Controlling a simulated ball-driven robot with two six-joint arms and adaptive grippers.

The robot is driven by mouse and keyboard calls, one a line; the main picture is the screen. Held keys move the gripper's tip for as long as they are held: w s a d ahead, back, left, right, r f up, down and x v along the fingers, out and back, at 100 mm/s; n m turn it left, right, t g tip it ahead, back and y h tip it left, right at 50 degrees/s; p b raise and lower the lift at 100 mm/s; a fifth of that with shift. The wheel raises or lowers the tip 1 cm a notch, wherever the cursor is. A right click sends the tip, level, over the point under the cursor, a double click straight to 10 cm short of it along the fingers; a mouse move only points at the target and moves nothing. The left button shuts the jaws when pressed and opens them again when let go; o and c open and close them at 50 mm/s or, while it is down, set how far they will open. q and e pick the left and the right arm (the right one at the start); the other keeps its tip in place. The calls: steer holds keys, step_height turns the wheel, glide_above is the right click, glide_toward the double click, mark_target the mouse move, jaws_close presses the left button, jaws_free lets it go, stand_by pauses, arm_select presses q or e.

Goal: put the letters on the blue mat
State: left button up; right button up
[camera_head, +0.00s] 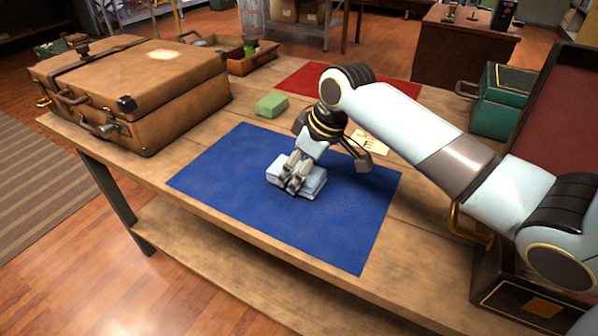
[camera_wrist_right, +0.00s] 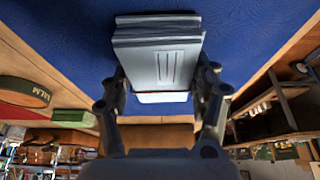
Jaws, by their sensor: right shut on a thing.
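The letters (camera_head: 314,184) are a pale blue-white bundle on the blue mat (camera_head: 226,179). My right gripper (camera_head: 293,180) reaches down over the mat and is shut on the letters. In the right wrist view the letters (camera_wrist_right: 160,62) sit between the two fingers, with the blue mat (camera_wrist_right: 255,35) behind them. The head view does not clearly show whether the bundle touches the mat or is slightly above it. My left gripper is not in view.
A brown suitcase (camera_head: 150,85) stands at the table's left. A green block (camera_head: 272,105) lies behind the mat, near a red mat (camera_head: 300,78). A wooden tray (camera_head: 240,60) is at the back. A green box (camera_head: 503,100) stands at right.

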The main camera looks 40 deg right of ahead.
steer(key=shift+f, duration=0.3)
steer(key=o, duration=1.2)
steer(key=shift+f, duration=0.1)
steer(key=p+v, duration=0.1)
steer(key=v, duration=1.1)
steer(key=shift+p, duration=0.3)
steer(key=shift+d, duration=0.1)
